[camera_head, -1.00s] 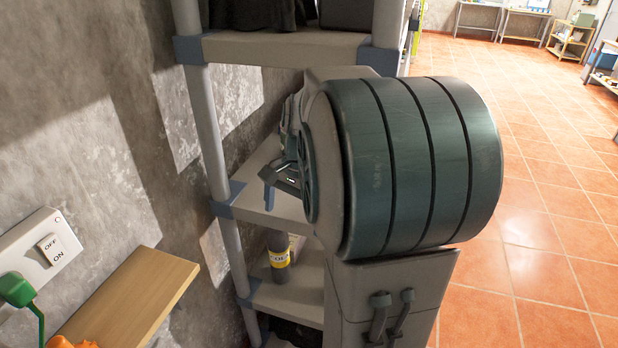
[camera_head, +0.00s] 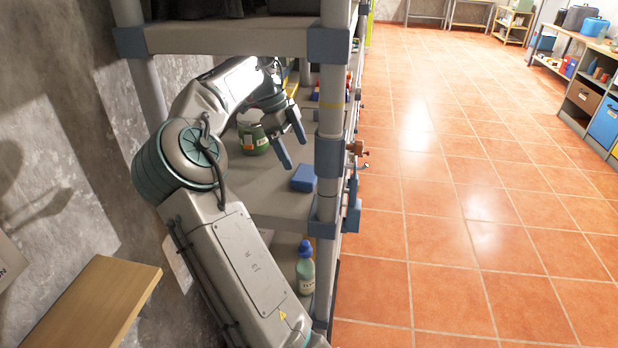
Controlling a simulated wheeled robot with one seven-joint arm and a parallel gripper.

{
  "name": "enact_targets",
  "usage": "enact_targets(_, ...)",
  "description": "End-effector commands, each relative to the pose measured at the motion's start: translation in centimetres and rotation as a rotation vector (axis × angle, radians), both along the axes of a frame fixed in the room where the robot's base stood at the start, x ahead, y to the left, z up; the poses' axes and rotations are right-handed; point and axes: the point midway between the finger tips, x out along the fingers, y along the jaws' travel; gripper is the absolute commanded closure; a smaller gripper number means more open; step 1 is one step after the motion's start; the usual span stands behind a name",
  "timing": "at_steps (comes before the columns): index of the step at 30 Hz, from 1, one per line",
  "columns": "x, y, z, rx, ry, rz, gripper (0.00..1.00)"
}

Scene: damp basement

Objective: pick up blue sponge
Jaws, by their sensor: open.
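The blue sponge (camera_head: 304,178) is a small blue block lying on the middle grey shelf (camera_head: 290,208), close to the shelf's front post. My gripper (camera_head: 294,152) is open and empty, with two blue-grey fingers pointing down toward the shelf. It is above and slightly left of the sponge, apart from it. My arm reaches into the shelf from the left.
The grey post (camera_head: 331,150) rises just right of the sponge. A bottle with a blue cap (camera_head: 305,268) stands on the lower shelf. Open tiled floor (camera_head: 440,210) lies to the right.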

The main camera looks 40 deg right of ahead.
Motion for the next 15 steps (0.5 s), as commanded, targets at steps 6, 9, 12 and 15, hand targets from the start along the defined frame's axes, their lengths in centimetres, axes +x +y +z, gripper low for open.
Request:
enact_targets(6, -0.5, -0.4, -1.8, -0.013, 0.004, -0.014, 0.0)
enact_targets(9, -0.7, -0.6, -2.8, -0.012, 0.004, -0.013, 0.0)
enact_targets(12, -1.2, -0.9, -4.3, -0.011, 0.007, -0.013, 0.0)
enact_targets(15, -1.6, -1.2, -5.7, -0.011, 0.004, -0.013, 0.0)
